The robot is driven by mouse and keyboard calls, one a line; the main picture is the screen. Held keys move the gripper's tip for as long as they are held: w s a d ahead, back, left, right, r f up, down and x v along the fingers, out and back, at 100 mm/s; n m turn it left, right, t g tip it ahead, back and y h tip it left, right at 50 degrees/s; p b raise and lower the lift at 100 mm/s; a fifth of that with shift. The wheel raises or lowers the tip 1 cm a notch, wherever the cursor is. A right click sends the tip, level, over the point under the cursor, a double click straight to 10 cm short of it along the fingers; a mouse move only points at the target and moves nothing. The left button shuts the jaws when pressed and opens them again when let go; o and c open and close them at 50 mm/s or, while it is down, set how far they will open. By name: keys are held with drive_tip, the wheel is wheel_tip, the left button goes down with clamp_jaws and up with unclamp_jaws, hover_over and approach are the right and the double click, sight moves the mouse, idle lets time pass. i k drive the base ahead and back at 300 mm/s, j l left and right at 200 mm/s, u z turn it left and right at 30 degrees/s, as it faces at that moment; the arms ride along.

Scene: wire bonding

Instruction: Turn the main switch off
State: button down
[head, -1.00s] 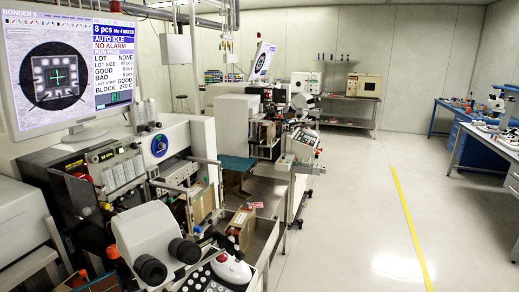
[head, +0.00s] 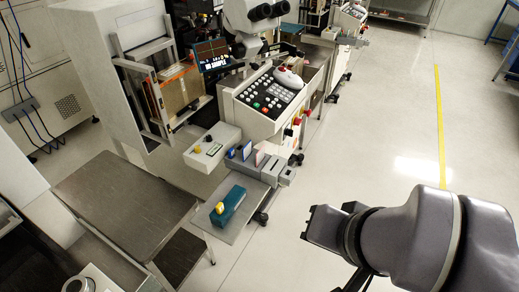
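I cannot pick out a part that is clearly the main switch in the head view now. The wire bonding machine's control panel (head: 262,99) carries rows of small keys and a white-and-red trackball device (head: 288,78). Small red and yellow parts (head: 297,121) sit on the panel's right side edge. The dark end of my arm, with my gripper (head: 308,223), is at the lower right over the floor, apart from the machine. Its fingers are too dark and small to tell open from shut. I see nothing held.
A brown-grey table (head: 125,205) is at the lower left. Floor right of the machine is clear, with a yellow line (head: 439,130).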

sight(297, 121)
drive_tip(key=l+u, duration=0.25)
drive_tip(key=l, duration=0.4)
drive_tip(key=k+l+u, duration=0.1)
drive_tip(key=l+u, duration=0.15)
drive_tip(key=l, duration=0.35)
drive_tip(key=i+z, duration=0.1)
drive_tip(key=i, duration=0.45)
drive_tip(key=i+j+z, duration=0.1)
drive_tip(key=i, duration=0.45)
drive_tip(key=i+j+z, duration=0.1)
drive_tip(key=i, duration=0.45)
drive_tip(key=j, duration=0.1)
